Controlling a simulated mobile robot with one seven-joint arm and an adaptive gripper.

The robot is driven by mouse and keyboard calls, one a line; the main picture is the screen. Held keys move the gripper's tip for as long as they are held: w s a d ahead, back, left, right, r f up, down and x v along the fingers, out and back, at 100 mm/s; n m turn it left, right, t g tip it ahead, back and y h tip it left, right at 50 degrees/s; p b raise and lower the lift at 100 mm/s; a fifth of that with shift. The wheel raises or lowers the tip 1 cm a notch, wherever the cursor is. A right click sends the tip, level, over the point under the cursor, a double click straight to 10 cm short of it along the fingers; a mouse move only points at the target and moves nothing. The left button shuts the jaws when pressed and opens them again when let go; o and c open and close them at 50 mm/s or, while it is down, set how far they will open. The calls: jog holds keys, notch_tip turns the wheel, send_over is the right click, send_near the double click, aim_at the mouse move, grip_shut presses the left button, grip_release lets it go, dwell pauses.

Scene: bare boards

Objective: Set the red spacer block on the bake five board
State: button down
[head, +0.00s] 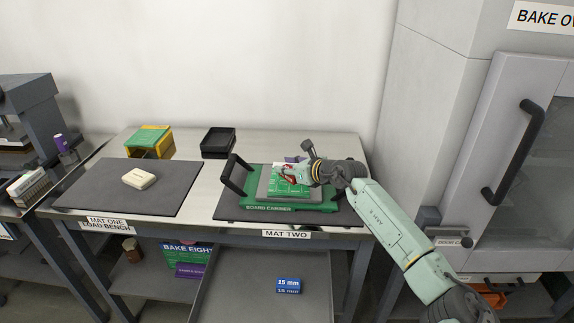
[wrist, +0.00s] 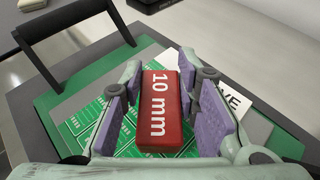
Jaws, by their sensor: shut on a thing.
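A red spacer block marked "10 mm" (wrist: 163,112) sits between the purple-padded fingers of my gripper (wrist: 163,85). The gripper is shut on it. In the head view a bit of the red block (head: 288,170) shows beside my gripper (head: 296,174). Beneath it is a green printed board (head: 284,189) on a grey plate in the green board carrier (head: 262,208), on mat two. A white label ending in "VE" (wrist: 236,100) is partly hidden behind the right finger. I cannot tell whether the block touches the board.
The carrier's black handle (head: 237,173) stands up at its left. Mat one (head: 85,187) holds a cream block (head: 139,179). A black tray (head: 217,142) and a green-yellow box (head: 149,140) are at the back. A blue "15 mm" block (head: 288,286) lies below. The oven cabinet is right.

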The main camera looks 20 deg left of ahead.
jog(key=shift+f, duration=0.2)
jog(key=c, duration=1.2)
grip_release()
jog(key=shift+r, duration=0.15)
